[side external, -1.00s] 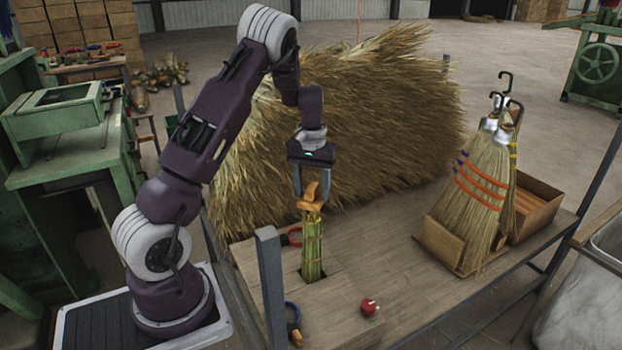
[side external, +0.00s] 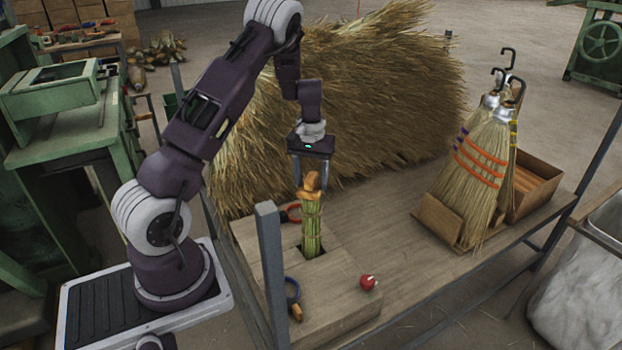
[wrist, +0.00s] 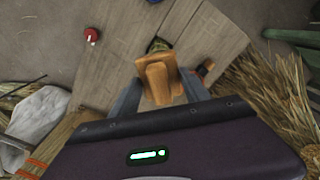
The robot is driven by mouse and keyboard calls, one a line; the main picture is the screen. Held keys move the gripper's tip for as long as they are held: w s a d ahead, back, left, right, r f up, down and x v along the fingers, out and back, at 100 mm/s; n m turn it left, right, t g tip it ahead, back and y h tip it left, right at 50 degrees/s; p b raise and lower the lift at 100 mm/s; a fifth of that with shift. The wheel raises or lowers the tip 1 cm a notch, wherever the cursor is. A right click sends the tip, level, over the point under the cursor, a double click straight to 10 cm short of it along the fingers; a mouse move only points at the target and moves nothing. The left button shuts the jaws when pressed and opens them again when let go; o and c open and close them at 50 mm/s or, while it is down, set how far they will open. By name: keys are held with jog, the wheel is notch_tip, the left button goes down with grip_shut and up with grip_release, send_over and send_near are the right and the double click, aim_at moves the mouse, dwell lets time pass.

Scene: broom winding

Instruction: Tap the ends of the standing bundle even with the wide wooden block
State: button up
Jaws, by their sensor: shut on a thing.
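The standing bundle (side external: 312,228) is green straw with tied bands, upright in a dark square hole in the wooden bench top. The wooden block (side external: 312,186) is orange-brown and sits right over the bundle's top end. My gripper (side external: 311,186) points down and is shut on the block, its two fingers on either side of it. In the wrist view the block (wrist: 159,80) lies between my fingers (wrist: 160,95). It hides most of the bundle (wrist: 158,45) there. Whether block and bundle touch is hard to tell.
Red-handled (side external: 293,212) and blue-handled (side external: 292,290) tools lie on the bench near the hole. A small red object (side external: 367,282) lies to the right. A large straw heap (side external: 350,110) stands behind. Finished brooms (side external: 480,170) stand at right. A grey post (side external: 270,260) rises at the front.

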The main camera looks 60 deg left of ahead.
jog(key=shift+f, duration=0.6)
dwell(1.1)
jog(key=shift+r, duration=3.55)
jog(key=shift+f, duration=2.95)
jog(key=shift+f, duration=0.6)
jog(key=shift+r, duration=3.55)
jog(key=shift+f, duration=0.1)
